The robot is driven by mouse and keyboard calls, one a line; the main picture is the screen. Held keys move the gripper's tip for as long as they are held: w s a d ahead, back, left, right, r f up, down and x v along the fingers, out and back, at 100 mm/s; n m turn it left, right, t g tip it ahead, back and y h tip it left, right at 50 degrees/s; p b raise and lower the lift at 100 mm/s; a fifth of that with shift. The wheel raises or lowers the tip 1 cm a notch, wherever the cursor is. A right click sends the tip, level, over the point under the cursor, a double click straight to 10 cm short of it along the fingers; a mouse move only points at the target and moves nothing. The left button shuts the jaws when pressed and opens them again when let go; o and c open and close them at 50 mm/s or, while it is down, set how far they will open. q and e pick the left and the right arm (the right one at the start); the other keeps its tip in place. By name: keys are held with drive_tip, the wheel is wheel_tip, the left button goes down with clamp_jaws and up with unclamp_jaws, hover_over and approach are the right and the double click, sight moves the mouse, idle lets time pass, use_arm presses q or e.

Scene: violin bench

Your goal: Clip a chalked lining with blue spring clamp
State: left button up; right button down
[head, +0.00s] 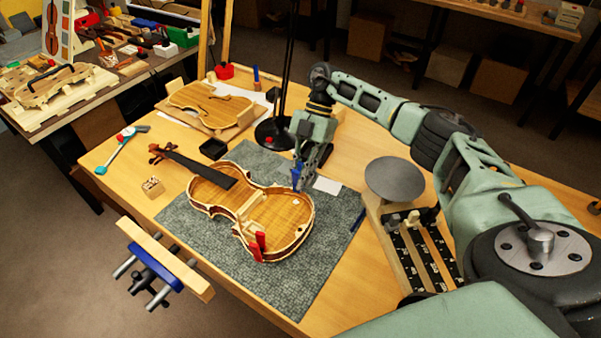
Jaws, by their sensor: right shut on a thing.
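An open violin body (276,218) lies on the grey mat (200,243), its neck toward the upper left. A red clamp (257,244) stands on its near rim. My right gripper (300,172) is over the far right rim of the body, pointing down. It is shut on a blue spring clamp (296,176), which is at or just above that rim; I cannot tell whether it touches. Chalk marks on the lining are too small to make out. My left gripper is not in view.
A lamp base (274,133) stands behind the mat. A round grey disc (394,179) and a rack with dark strips (420,245) are to the right. A wooden vise (165,262) juts from the front edge. A violin plate (210,104) lies at the back.

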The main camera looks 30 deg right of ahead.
drive_tip(key=shift+f+b, duration=0.6)
drive_tip(key=shift+f, duration=0.6)
drive_tip(key=c, duration=1.6)
unclamp_jaws()
drive_tip(key=v, duration=1.2)
